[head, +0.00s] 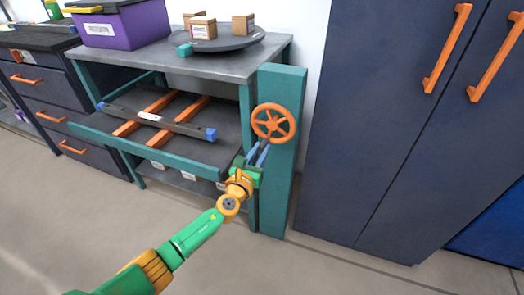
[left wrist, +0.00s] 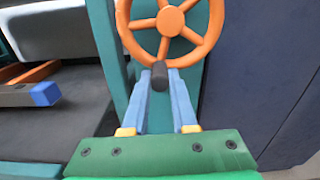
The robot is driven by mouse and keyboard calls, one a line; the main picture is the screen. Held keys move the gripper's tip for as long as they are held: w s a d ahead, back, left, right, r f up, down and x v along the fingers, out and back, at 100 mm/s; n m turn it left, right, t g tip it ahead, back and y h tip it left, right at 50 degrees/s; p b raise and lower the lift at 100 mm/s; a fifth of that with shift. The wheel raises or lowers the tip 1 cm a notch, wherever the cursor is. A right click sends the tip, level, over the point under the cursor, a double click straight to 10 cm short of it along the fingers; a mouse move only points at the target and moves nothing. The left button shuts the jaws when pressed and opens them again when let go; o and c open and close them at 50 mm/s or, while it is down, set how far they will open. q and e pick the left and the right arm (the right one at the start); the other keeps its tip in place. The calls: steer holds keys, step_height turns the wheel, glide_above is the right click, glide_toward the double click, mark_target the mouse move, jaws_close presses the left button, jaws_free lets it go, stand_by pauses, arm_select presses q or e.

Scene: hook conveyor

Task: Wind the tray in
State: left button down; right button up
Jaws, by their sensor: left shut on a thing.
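The orange handwheel (head: 273,123) is mounted on a teal post (head: 281,185) at the right of the workbench. It also shows in the left wrist view (left wrist: 170,21), with a dark handle knob (left wrist: 160,77) at its lower rim. My left gripper (head: 262,151) has its blue fingers closed on this knob from below. The tray (head: 176,154) is a dark surface with a teal front edge, standing out from under the bench top. On it lie orange strips (head: 143,115) and a dark bar with blue ends (head: 148,117). My right gripper is not in view.
The bench top holds a purple bin (head: 122,25), a dark round plate (head: 232,42) with small boxes, and a teal block. A tall dark cabinet (head: 390,130) with orange handles stands close to the right of the post. The floor in front is clear.

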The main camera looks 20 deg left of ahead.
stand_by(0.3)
arm_select(q)
steer(key=c, duration=0.7)
jaws_free()
steer(key=shift+s, duration=0.1)
steer(key=s+p, duration=0.2)
steer(key=s, duration=0.5)
steer(key=shift+a, duration=0.2)
